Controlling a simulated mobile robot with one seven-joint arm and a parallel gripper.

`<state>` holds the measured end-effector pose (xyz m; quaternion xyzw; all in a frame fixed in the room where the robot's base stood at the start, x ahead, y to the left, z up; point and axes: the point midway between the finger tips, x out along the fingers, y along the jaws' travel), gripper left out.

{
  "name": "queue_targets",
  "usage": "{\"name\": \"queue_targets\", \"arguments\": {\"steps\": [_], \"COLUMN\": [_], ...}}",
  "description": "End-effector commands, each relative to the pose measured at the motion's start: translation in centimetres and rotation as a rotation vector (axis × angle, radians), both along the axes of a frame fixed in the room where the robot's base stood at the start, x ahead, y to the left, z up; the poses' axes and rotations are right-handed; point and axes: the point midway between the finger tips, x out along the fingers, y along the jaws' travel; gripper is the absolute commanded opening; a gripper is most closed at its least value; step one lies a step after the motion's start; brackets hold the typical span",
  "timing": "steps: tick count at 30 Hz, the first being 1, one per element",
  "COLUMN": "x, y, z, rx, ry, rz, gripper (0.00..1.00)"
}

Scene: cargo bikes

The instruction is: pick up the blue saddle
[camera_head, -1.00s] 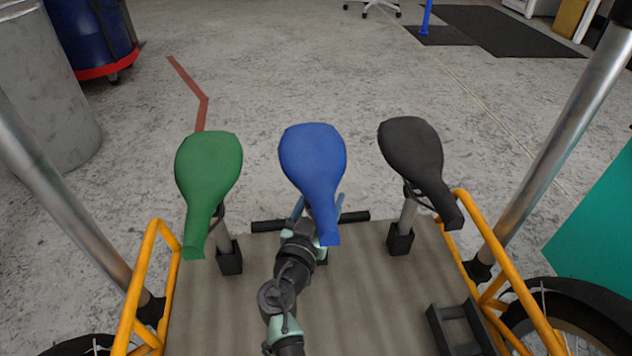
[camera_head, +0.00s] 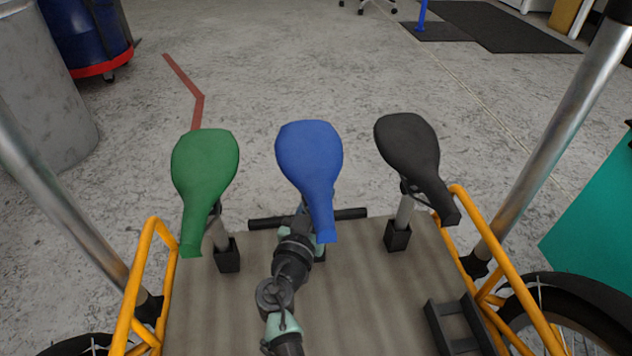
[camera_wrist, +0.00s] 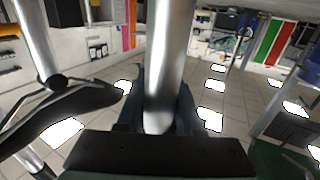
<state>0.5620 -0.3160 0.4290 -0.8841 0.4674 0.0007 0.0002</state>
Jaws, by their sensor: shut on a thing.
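The blue saddle (camera_head: 309,158) sits in the middle of a row of three in the head view, on an upright post. My gripper (camera_head: 316,207) is beneath it, partly hidden by the saddle's narrow end. In the wrist view, the two fingers of my gripper (camera_wrist: 160,105) stand either side of a shiny silver post (camera_wrist: 166,65) and are shut on it. It looks like the blue saddle's post. The saddle is level with its neighbours, and the foot of its post is mostly hidden behind the saddle and my arm.
The green saddle (camera_head: 204,170) stands close on the left and the black saddle (camera_head: 408,150) on the right. Orange rails (camera_head: 143,280) edge the wooden deck (camera_head: 370,290) on both sides. Silver poles (camera_head: 560,130) rise left and right. The floor beyond is open.

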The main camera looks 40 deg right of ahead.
Motion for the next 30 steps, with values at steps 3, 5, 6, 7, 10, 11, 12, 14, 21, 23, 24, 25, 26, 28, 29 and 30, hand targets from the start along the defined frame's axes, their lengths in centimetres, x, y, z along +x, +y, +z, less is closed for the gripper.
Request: {"name": "queue_targets", "arguments": {"steps": [3, 5, 6, 7, 10, 11, 12, 14, 21, 23, 24, 25, 26, 28, 29, 30], "x": [0.1, 0.1, 0.1, 0.1, 0.1, 0.1, 0.1, 0.1, 0.1, 0.1, 0.1, 0.1, 0.1, 0.1, 0.1, 0.1], "y": [0.0, 0.0, 0.0, 0.0, 0.0, 0.0, 0.0, 0.0, 0.0, 0.0, 0.0, 0.0, 0.0, 0.0, 0.0, 0.0], "z": [1.7, 2.7, 3.4, 4.0, 6.0, 6.6, 7.2, 8.2, 10.5, 10.9, 11.1, 11.2, 11.3, 11.5, 11.6, 11.8], "rx": [-0.004, -0.005, -0.004, -0.004, -0.004, -0.005, -0.004, -0.004, -0.003, -0.005, -0.004, -0.004, -0.004, -0.004, -0.003, -0.003], "ry": [-0.006, -0.007, -0.006, -0.007, -0.007, -0.007, -0.007, -0.006, -0.006, -0.006, -0.004, -0.004, -0.005, -0.005, -0.006, -0.006], "rz": [0.000, 0.000, 0.000, 0.000, 0.000, 0.000, 0.000, 0.000, 0.000, 0.000, 0.000, 0.000, 0.000, 0.001, 0.001, 0.001], "gripper": [0.00, 0.00, 0.00, 0.00, 0.00, 0.00, 0.00, 0.00, 0.00, 0.00, 0.00, 0.00, 0.00, 0.00, 0.00, 0.00]}}
